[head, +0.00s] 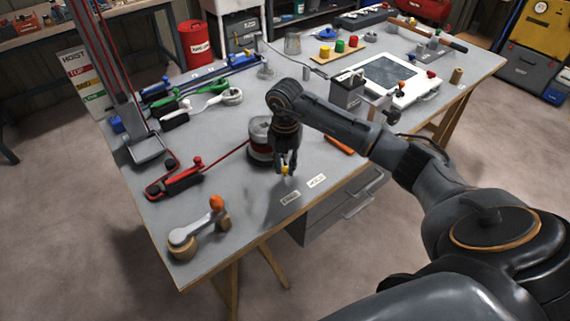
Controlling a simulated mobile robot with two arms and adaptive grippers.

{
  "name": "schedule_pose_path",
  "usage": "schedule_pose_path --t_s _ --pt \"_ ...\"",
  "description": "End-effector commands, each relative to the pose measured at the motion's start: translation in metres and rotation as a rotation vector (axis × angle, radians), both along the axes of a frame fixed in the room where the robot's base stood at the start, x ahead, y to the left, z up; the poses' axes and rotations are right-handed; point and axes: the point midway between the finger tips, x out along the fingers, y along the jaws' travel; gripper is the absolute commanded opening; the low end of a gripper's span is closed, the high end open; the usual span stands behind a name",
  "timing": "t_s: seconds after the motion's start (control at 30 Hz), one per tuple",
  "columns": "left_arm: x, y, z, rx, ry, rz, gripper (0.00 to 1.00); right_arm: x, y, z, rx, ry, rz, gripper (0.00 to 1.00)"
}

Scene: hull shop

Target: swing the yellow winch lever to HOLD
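The winch, a grey and red drum (260,139), stands near the front edge of the bench, partly hidden by my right arm. A red rope runs from it to the left. The yellow winch lever (285,170) shows only as a small yellow tip between my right fingertips; the rest is hidden. My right gripper (285,168) points down, its fingers close around that tip. Two white labels lie in front: one (290,197) just below the gripper, its word hard to read, and the HOLD label (316,181) to the right. My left gripper is out of view.
An orange-knobbed lever (216,203) stands at the front left corner. A red clutch-like fitting (183,179) and green and white levers (205,102) lie left. An orange handle (340,145) lies right of the winch. A white-framed panel (390,78) is at the back right.

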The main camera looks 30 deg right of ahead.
Motion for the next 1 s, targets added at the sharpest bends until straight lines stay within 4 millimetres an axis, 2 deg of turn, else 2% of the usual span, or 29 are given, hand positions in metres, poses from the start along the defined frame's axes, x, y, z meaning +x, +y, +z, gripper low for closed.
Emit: schedule_pose_path --t_s 0.27,0.47,1.0 --pt "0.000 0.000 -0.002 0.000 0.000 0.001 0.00 0.000 -0.002 0.000 0.001 -0.001 0.028 0.00" --pt "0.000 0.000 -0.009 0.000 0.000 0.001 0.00 -0.002 -0.007 -0.001 -0.001 -0.002 0.122 0.00" --pt "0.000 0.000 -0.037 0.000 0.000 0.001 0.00 -0.001 -0.034 -0.001 0.000 -0.003 0.585 0.00"
